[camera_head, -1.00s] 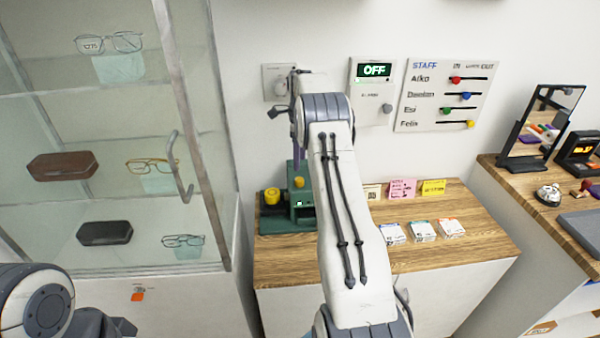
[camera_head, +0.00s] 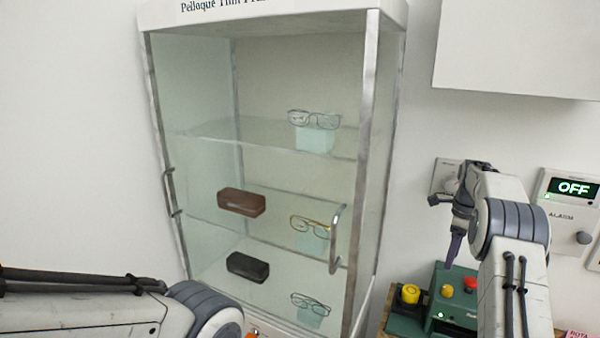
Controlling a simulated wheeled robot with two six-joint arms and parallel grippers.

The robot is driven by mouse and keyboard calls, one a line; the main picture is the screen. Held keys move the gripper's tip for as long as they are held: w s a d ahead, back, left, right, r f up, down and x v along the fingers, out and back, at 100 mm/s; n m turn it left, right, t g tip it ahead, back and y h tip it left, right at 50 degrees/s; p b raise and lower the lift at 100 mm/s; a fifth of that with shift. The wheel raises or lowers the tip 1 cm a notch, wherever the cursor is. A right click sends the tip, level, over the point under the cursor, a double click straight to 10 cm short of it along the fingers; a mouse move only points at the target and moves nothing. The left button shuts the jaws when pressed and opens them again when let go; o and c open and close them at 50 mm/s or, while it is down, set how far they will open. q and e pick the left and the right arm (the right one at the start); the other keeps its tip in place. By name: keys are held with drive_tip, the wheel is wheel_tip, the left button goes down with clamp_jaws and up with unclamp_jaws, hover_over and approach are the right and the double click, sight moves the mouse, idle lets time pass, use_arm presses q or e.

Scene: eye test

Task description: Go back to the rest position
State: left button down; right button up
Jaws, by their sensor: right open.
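My right arm comes up at the right edge of the picture. Its gripper (camera_head: 452,222) is in front of the wall, above the green machine and beside a grey wall plate. The gripper is open, and nothing shows held in it; part of it is hidden by its own wrist. My left arm crosses the lower left corner, and its gripper is out of view.
A glass cabinet (camera_head: 368,150) with glasses (camera_head: 314,119), a brown case (camera_head: 242,202) and a black case (camera_head: 248,266) fills the middle. An alarm panel (camera_head: 568,212) reads OFF.

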drive_tip(key=s+a+n+t, duration=0.1)
drive_tip(key=s+a+n, duration=0.2)
drive_tip(key=a+n, duration=0.55)
drive_tip(key=s+a+n+t, duration=0.1)
drive_tip(key=s+a+n, duration=0.3)
drive_tip(key=a+n, duration=0.45)
drive_tip(key=s+a+f+n, duration=0.2)
drive_tip(key=s+a+n, duration=0.85)
drive_tip(key=s, duration=0.45)
drive_tip(key=s+a+r+n+g, duration=0.1)
drive_tip(key=s+a+r+n, duration=0.1)
drive_tip(key=s+a, duration=0.5)
drive_tip(key=s+a+r+n, duration=0.3)
drive_tip(key=s+a+n, duration=0.2)
drive_tip(key=s+a, duration=0.2)
drive_tip(key=shift+s+g+y, duration=0.2)
drive_tip(key=shift+g+y, duration=0.1)
drive_tip(key=shift+g, duration=0.1)
drive_tip(key=shift+r, duration=0.1)
